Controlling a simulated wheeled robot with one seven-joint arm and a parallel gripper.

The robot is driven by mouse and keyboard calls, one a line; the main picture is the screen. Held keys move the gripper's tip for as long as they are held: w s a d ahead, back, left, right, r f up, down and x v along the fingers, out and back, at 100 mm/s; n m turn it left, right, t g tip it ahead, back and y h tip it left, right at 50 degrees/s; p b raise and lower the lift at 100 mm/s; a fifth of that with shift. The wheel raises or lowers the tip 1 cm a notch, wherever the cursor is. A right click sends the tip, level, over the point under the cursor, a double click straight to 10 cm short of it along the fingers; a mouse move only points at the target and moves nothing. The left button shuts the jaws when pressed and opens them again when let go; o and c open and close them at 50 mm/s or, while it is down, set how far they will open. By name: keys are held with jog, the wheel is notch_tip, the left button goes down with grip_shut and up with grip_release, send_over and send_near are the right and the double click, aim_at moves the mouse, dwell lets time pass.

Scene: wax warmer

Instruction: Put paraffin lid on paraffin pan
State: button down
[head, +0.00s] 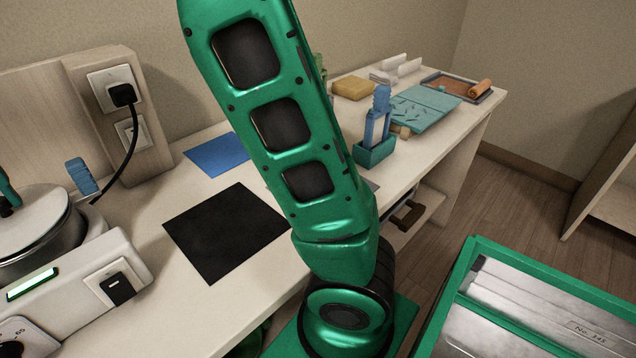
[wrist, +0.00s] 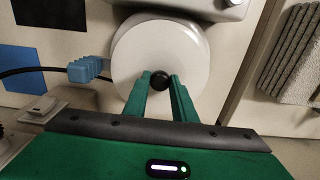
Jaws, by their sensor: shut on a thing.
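The paraffin lid (head: 38,212) is a pale round disc with a black knob, at the left edge of the head view. It also fills the middle of the wrist view (wrist: 160,45). My gripper (wrist: 160,82) is shut on the lid's knob; only a bit of it (head: 6,198) shows in the head view. The metallic paraffin pan (head: 66,240) is under the lid, in the pale warmer. The lid looks roughly level over the pan. I cannot tell whether it is fully seated or slightly above the rim. The pan's inside is hidden.
The warmer (head: 120,262) has a switch, a lit display and a dial. A blue clip-like thing (head: 82,177) and a black cord (head: 128,150) are beside the pan. A black mat (head: 225,232) lies on the table. Grey folded cloth (wrist: 292,55) shows right in the wrist view.

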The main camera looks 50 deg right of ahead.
jog(key=shift+f, duration=0.55)
dwell(0.4)
jog(key=c, duration=1.4)
grip_release()
jog(key=shift+r, duration=3.95)
jog(key=shift+r, duration=0.1)
